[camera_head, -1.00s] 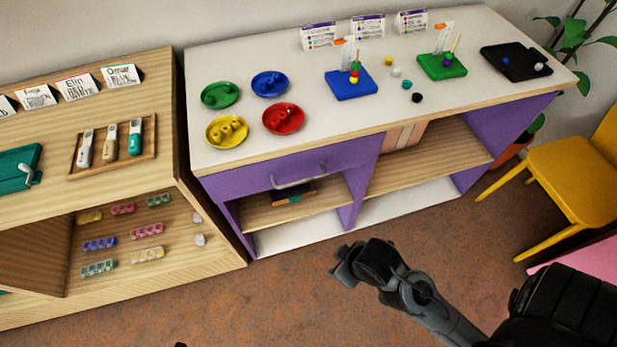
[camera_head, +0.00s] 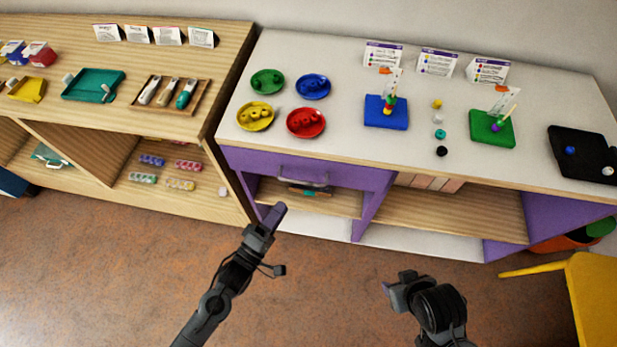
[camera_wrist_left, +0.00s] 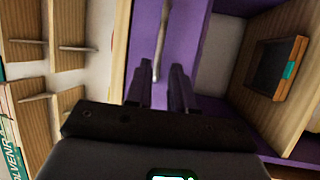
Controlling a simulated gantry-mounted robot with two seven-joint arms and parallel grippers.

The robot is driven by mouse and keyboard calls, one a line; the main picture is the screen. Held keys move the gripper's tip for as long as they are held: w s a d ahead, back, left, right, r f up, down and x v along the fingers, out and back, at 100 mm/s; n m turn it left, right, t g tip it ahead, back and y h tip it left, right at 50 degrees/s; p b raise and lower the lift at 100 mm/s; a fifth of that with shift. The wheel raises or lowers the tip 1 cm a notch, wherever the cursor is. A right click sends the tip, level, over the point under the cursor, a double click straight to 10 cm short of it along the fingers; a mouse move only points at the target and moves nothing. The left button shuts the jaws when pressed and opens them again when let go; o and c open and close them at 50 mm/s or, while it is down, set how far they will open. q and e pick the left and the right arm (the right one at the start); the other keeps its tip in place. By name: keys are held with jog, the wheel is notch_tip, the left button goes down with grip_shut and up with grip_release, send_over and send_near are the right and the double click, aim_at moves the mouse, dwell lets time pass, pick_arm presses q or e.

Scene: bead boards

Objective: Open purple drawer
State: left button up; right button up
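The purple drawer (camera_head: 352,175) is under the left part of the white-topped counter, its front looking flush and closed. Its grey bar handle (camera_head: 306,182) sticks out at the front. My left gripper (camera_head: 273,216) is in front of and below the handle, to its left. In the left wrist view the purple drawer front (camera_wrist_left: 192,35) lies ahead, and the handle (camera_wrist_left: 158,50) lines up with the gap between the two open fingers of my left gripper (camera_wrist_left: 159,85). I cannot tell whether they touch it. My right gripper (camera_head: 396,290) is low over the floor, away from the drawer; its fingers are unclear.
An open shelf (camera_head: 330,203) with a dark tray (camera_head: 318,192) is below the drawer. A wooden shelf unit (camera_head: 218,115) stands close on the left. Coloured plates and bead boards sit on the counter top (camera_head: 345,110). The floor (camera_head: 130,260) in front is clear.

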aim_at(301, 181)
pick_arm(q)
jog(key=b+x, duration=0.1)
jog(key=x, duration=0.4)
jog(key=b+x, duration=0.1)
jog(key=x, duration=0.4)
jog(key=shift+s+d, duration=0.15)
jog(key=shift+d, duration=0.2)
pick_arm(e)
notch_tip(301, 181, down, 3)
jog(key=shift+s+d+r, duration=0.1)
jog(key=shift+d, duration=0.05)
pick_arm(q)
grip_shut()
